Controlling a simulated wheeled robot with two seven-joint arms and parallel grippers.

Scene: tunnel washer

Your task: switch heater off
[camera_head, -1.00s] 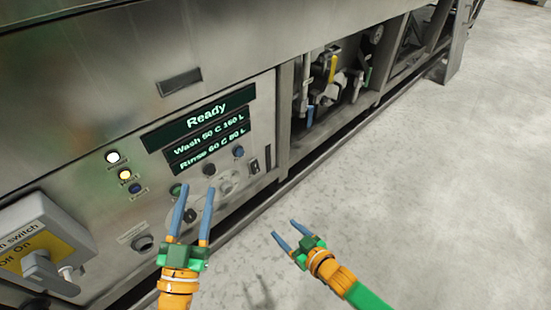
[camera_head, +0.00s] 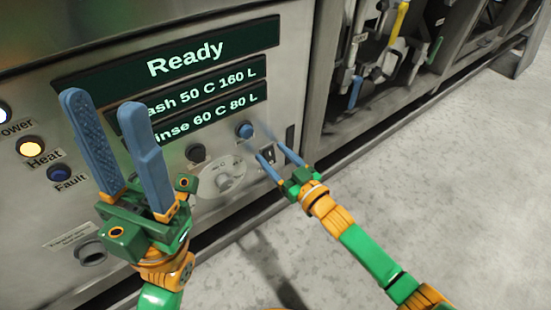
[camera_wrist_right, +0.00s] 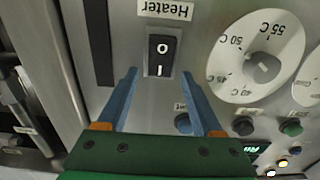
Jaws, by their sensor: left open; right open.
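The heater switch (camera_wrist_right: 161,55) is a black rocker marked O and I, beside an upside-down "Heater" label (camera_wrist_right: 165,10) in the right wrist view. I cannot tell which side is pressed. In the head view the switch (camera_head: 268,154) shows small, partly behind my right fingers. My right gripper (camera_wrist_right: 159,74) is open and empty, its blue fingertips either side of the switch's near end; contact is unclear. It also shows in the head view (camera_head: 271,151). My left gripper (camera_head: 103,101) is open and empty, raised in front of the panel at the left.
The temperature dial (camera_wrist_right: 262,65) is beside the switch. The display (camera_head: 185,60) reads "Ready". The orange heat light (camera_head: 30,147) is lit. A blue button (camera_head: 244,130) and a black button (camera_head: 196,153) are nearby. Open floor (camera_head: 450,190) lies to the right.

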